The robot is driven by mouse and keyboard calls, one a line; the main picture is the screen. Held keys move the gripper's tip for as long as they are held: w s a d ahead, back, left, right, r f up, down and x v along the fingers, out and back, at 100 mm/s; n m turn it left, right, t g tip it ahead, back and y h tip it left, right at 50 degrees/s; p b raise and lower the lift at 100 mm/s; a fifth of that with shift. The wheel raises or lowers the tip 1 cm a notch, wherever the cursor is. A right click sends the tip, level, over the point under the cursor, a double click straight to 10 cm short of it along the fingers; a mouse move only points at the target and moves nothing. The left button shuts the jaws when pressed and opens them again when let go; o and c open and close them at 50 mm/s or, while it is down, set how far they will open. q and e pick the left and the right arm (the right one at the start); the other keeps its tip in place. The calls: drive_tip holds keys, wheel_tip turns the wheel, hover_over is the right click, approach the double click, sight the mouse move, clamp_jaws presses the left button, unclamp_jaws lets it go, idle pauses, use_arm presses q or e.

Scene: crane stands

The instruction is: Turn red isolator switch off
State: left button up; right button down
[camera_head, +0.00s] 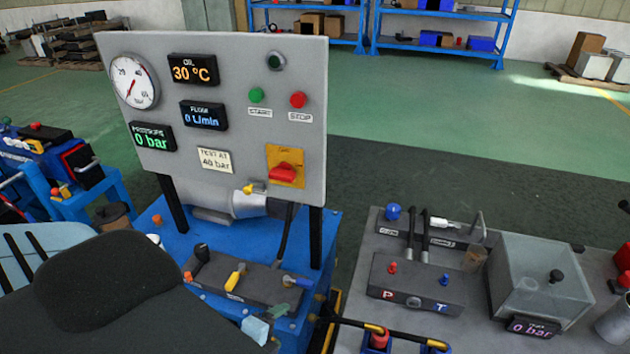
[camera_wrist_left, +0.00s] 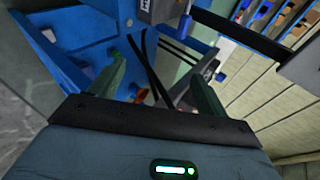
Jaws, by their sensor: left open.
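The red isolator switch (camera_head: 283,173) is a red knob on a yellow plate (camera_head: 289,154) at the lower right of the grey upright panel (camera_head: 230,90). Its handle lies roughly sideways, and the small lettering on the plate is too small to read. My left gripper (camera_head: 266,321) shows in the head view at the front of the blue bench, below and in front of the panel, apart from the switch. In the left wrist view the two fingers of my left gripper (camera_wrist_left: 162,85) stand wide apart with nothing clearly held between them. My right gripper is not in view.
The panel also carries a round gauge (camera_head: 134,80), displays, and green (camera_head: 256,94) and red (camera_head: 298,99) buttons. Valves with a yellow lever (camera_head: 235,277) stand on the blue bench below. A grey bench with a clear tank (camera_head: 540,280) stands at right. Open floor lies behind.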

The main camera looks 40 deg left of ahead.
use_arm(q)
drive_tip(key=w+a+r+m+t+y, duration=0.1)
drive_tip(key=w+a+r+m, duration=0.25)
drive_tip(key=r, duration=0.25)
drive_tip(key=w+a+r+m+t+y, duration=0.1)
drive_tip(key=w+a+r+m+t, duration=0.1)
drive_tip(key=w+r+m, duration=0.3)
drive_tip(key=m+t+y, duration=0.3)
drive_tip(key=m, duration=0.5)
approach(280, 179)
drive_tip(key=w, duration=0.1)
drive_tip(key=shift+n, duration=0.25)
drive_tip(key=shift+p+x, duration=0.65)
drive_tip(key=shift+x, duration=3.2)
drive_tip(key=shift+w+a, duration=0.25)
drive_tip(key=shift+w, duration=0.05)
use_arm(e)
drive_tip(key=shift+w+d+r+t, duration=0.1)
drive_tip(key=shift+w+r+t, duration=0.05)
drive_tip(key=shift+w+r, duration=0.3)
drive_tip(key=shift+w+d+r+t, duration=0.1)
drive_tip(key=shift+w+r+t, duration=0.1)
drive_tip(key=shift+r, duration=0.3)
use_arm(q)
drive_tip(key=c, duration=1)
